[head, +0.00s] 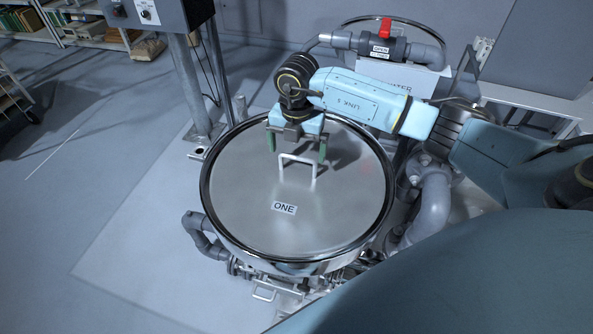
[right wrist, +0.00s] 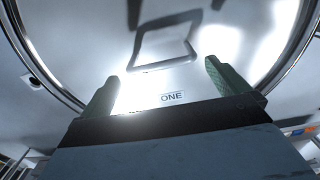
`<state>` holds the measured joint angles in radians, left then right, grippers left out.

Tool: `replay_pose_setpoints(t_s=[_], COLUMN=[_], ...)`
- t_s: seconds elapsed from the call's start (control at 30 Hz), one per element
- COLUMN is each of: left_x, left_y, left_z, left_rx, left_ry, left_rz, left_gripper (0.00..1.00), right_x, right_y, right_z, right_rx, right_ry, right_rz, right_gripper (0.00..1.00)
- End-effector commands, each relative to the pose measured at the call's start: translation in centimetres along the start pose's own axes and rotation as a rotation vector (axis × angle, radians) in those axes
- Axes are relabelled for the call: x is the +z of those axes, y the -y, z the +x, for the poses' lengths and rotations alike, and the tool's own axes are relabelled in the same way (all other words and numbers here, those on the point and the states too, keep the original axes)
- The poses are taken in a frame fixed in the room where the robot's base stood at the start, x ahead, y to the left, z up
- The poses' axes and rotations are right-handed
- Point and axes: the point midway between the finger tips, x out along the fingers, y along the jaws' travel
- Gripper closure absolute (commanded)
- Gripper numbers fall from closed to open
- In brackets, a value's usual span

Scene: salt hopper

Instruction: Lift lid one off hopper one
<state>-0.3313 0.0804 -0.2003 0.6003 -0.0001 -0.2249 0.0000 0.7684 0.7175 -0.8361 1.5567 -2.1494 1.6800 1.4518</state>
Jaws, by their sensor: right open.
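Hopper one (head: 290,262) is a round steel vessel in the middle of the head view. Lid one (head: 250,190) lies flat on it, a shiny metal disc labelled ONE with a raised bar handle (head: 298,158) near its middle. My right gripper (head: 298,150) hangs over the lid near the handle, its two green fingers apart and empty. In the right wrist view, the handle (right wrist: 163,68) shows beyond the fingertips, between them in the picture, and the label (right wrist: 172,97) is below it. I see no contact with the handle. My left gripper is not in view.
A pipe with a red-handled valve (head: 385,30) runs behind the hopper. A control box on a post (head: 188,85) stands to the back left, with shelves (head: 90,30) beyond. Grey pipework (head: 432,200) is close on the right. The floor at left is clear.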

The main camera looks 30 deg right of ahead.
Motion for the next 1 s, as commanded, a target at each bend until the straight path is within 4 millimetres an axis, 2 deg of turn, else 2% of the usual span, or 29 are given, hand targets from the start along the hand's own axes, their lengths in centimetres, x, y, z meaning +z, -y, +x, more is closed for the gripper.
replay_pose_setpoints(t_s=[0.17,0.3,0.5,0.77,1.0], left_x=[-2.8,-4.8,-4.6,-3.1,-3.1], left_y=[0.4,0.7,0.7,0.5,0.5], left_z=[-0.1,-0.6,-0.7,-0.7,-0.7], left_rx=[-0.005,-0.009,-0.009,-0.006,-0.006], left_ry=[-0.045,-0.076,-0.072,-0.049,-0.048], left_rz=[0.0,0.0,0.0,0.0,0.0], left_gripper=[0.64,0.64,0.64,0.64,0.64], right_x=[0.0,0.1,0.2,0.2,0.2], right_y=[0.0,0.1,0.1,0.1,0.1], right_z=[1.2,3.1,5.6,6.0,6.0], right_rx=[0.0,-0.002,0.001,0.002,0.002], right_ry=[-0.001,-0.003,-0.001,0.001,0.0], right_rz=[-0.001,0.0,-0.001,-0.002,-0.002], right_gripper=[0.0,0.0,0.0,0.0,0.29])
